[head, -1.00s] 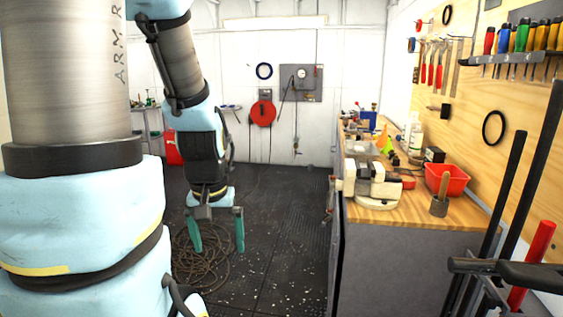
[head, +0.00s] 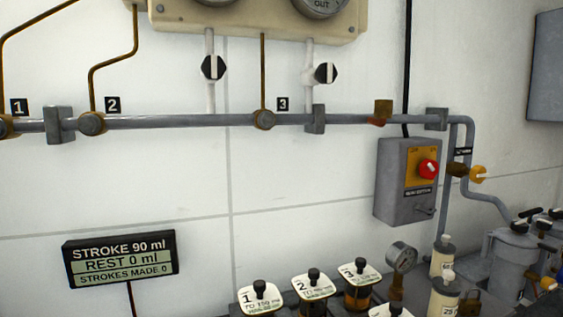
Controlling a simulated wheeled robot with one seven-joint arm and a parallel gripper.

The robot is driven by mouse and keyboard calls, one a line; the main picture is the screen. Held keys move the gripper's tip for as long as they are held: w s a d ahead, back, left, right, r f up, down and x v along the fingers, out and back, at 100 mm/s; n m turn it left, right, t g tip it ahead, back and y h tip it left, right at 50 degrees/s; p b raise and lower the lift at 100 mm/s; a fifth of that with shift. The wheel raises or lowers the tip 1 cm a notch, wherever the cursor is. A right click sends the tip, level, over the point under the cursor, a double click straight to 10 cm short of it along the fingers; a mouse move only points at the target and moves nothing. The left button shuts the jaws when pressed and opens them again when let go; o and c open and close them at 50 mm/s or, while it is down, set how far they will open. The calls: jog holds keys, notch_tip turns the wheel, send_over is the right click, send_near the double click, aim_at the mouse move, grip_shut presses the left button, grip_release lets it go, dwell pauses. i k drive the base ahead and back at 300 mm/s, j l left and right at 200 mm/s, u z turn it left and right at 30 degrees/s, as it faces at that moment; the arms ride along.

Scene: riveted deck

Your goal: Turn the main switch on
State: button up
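A grey switch box (head: 394,190) is fixed to the white wall, right of centre in the head view. It carries a yellow plate (head: 414,179) with a round red knob (head: 428,169) on it. A small dark label sits below the plate; its print is too small to read surely. A small lever or hasp shows at the box's lower right. The knob's setting cannot be told. My gripper and arm are not in view.
A grey pipe (head: 190,121) runs along the wall above the box, with pipes descending at its right. A display (head: 120,259) reads "STROKE 90 ml, REST 0 ml". Numbered jars (head: 314,287), a gauge (head: 401,257) and a pump-like unit (head: 512,262) stand below.

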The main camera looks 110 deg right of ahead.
aim_at(428, 169)
jog(key=k+j+z, duration=0.15)
jog(key=k+z, duration=0.15)
jog(key=z, duration=0.15)
jog(key=k+j+z, duration=0.1)
jog(key=k+z, duration=0.2)
jog(key=z, duration=0.15)
jog(key=k+z, duration=0.4)
jog(key=i+l, duration=0.05)
jog(key=i, duration=0.05)
